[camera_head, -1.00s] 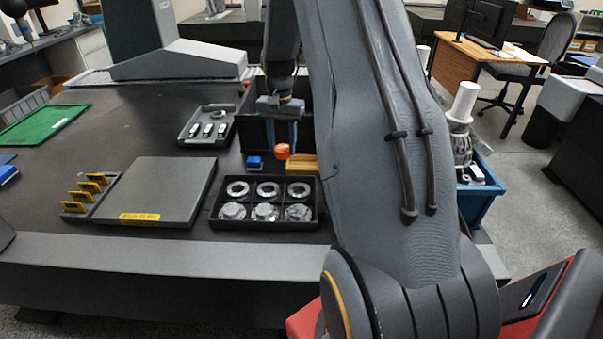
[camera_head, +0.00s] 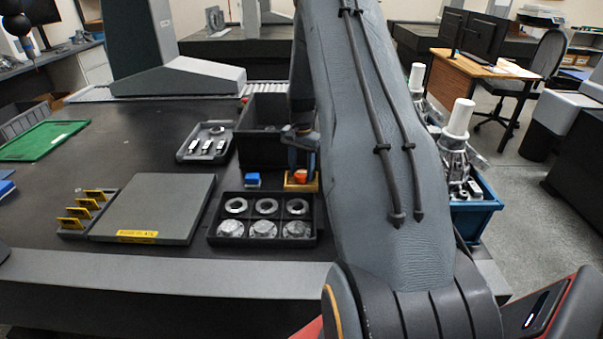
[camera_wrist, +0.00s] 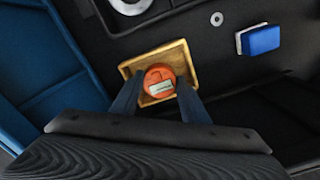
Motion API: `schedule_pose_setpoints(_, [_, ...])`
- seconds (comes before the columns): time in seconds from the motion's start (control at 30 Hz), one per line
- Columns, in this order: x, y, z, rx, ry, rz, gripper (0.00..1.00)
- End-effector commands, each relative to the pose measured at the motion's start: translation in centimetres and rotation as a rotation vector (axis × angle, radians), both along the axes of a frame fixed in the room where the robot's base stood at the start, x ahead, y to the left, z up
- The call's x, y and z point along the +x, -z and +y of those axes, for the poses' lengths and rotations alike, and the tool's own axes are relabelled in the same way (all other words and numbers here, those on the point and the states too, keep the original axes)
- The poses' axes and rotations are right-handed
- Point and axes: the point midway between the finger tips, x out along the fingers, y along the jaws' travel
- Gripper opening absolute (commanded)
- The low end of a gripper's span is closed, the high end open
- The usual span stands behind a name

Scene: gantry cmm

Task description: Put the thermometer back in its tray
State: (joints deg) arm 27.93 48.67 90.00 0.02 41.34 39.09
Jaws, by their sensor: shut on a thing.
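The thermometer (camera_wrist: 159,82) is a round orange piece with a small pale display, seen in the wrist view between my fingers. It also shows as a bit of orange in the head view (camera_head: 300,176). My gripper (camera_wrist: 158,98) is shut on it. The thermometer's tray (camera_wrist: 182,56) is a small yellow-tan box, directly beneath and around the thermometer in the wrist view. In the head view the tray (camera_head: 291,187) is partly hidden by my arm. I cannot tell whether the thermometer touches the tray's floor.
A blue block (camera_head: 252,180) sits just left of the tray. A black compartment tray (camera_head: 213,228) with metal rings and parts stands in front. A dark bin (camera_head: 258,153) is behind. A blue crate (camera_head: 476,215) stands to the right. The grey plate (camera_head: 150,205) lies left.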

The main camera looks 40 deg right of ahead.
Motion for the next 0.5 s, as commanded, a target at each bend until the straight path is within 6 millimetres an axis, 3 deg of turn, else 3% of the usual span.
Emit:
schedule_pose_setpoints(0.1, [-0.06,1.27,0.04,0.001,0.000,0.001,0.14])
schedule_pose_setpoints(0.47, [-0.01,1.70,0.02,0.000,0.000,0.000,0.14])
schedule_pose_setpoints(0.5, [-0.01,1.66,0.02,0.000,0.000,0.000,0.46])
